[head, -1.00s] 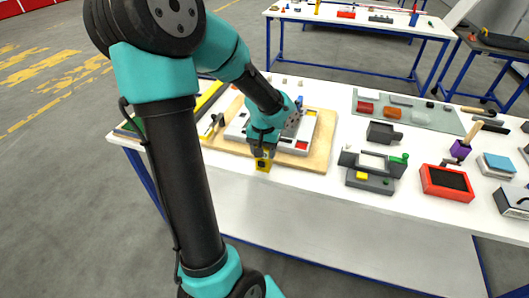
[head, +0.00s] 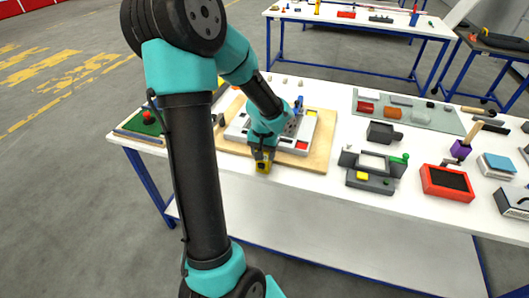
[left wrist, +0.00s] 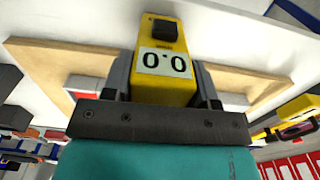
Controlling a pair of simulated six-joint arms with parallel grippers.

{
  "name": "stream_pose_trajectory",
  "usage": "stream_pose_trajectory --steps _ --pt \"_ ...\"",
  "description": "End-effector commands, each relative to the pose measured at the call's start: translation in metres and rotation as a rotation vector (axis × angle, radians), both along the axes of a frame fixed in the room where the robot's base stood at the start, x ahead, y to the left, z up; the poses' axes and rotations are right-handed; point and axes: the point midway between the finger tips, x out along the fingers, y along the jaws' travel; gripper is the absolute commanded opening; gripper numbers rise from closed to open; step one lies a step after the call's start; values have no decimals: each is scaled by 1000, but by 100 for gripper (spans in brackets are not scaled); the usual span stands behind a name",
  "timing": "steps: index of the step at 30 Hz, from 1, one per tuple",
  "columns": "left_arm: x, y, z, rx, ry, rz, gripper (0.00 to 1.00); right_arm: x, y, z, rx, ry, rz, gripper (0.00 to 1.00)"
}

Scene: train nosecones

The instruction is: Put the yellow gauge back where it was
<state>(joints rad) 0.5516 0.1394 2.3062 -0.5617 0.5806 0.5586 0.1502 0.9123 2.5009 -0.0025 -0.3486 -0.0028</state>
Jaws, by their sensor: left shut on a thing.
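The yellow gauge (left wrist: 162,65) has a white display reading 0.0 and a black part on its face. My left gripper (left wrist: 162,95) is shut on it, with one finger at each side, in the left wrist view. In the head view the gauge (head: 263,166) is at the front edge of the wooden board, below my left gripper (head: 262,153). I cannot tell whether it touches the table. My right gripper is not in view.
The wooden board (head: 322,150) carries a light tray (head: 300,143) with coloured parts. To the right stand a grey fixture (head: 371,183) with a green knob and a red-framed box (head: 430,190). A green pad (head: 143,124) lies at the left. The table front is clear.

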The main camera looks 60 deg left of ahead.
Motion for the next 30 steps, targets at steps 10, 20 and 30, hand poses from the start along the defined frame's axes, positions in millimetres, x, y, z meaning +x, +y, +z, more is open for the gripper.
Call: stream_pose_trajectory --steps 10,20,30 --pt "0 0 -3 0 0 1 56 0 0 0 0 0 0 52" --pt "0 0 -3 0 0 1 78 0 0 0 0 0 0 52" --pt "1 0 7 2 -2 2 78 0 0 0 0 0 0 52"
